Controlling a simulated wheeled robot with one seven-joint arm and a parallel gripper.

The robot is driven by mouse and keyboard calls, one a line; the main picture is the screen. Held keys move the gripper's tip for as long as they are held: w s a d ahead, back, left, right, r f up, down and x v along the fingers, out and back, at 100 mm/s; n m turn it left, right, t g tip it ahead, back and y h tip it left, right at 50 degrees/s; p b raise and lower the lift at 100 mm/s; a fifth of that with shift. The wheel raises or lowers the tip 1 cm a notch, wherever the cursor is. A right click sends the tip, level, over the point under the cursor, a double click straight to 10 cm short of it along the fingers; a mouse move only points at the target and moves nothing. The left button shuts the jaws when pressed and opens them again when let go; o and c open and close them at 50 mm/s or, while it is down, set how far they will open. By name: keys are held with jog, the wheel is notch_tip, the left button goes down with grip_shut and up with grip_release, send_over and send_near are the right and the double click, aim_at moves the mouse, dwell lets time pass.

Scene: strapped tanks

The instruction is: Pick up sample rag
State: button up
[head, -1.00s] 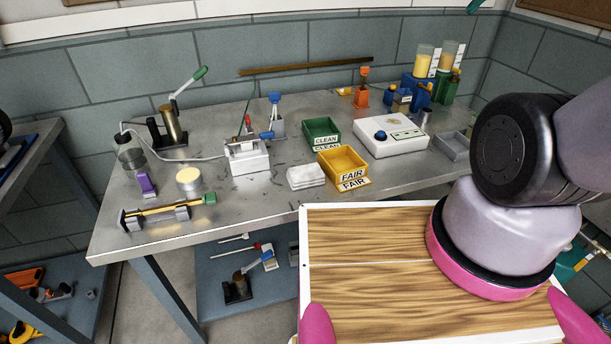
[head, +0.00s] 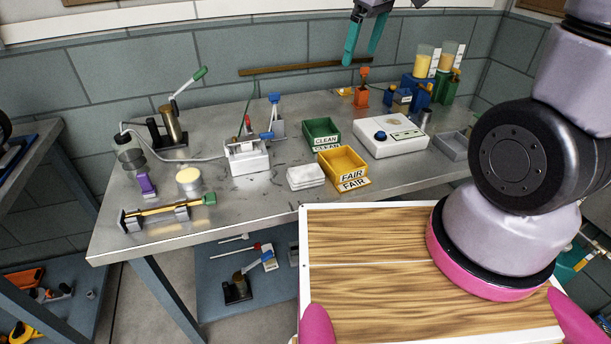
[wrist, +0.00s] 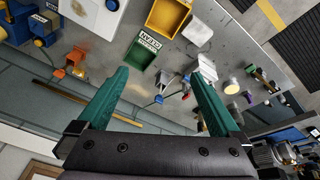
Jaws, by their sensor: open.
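The sample rag appears to be the folded white cloth (head: 306,177) lying flat on the metal bench, left of the yellow FAIR tray. It also shows in the wrist view as a white pad (wrist: 197,31) beside the yellow tray. My gripper (head: 358,57) has teal fingers and is high at the back of the bench, near the wall. Its fingers are apart and empty, and they also show in the wrist view (wrist: 160,75). The gripper is well away from the cloth, behind and above it.
The yellow FAIR tray (head: 343,165) stands close to the cloth's right. The green CLEAN tray (head: 321,131) is behind. A white device (head: 248,157) is left of the cloth and a white box (head: 391,137) is further right. Bare bench (head: 235,208) lies in front.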

jog(key=w+a+f+n+g, duration=0.1)
jog(key=a+f+n, duration=0.35)
jog(key=f, duration=0.25)
jog(key=a+f+n+g, duration=0.1)
jog(key=a+f+n, duration=0.35)
jog(key=f, duration=0.35)
jog(key=n+g+h, duration=0.1)
jog(key=n, duration=0.2)
send_over(301, 172)
notch_tip(301, 172, down, 8)
notch_tip(301, 172, down, 5)
jog(key=shift+a+r, duration=0.1)
jog(key=shift+s+f, duration=0.1)
jog(key=shift+f, duration=2.95)
jog(key=c, duration=1.2)
jog(key=shift+r, duration=0.15)
notch_tip(301, 172, up, 10)
jog(key=shift+f, duration=0.1)
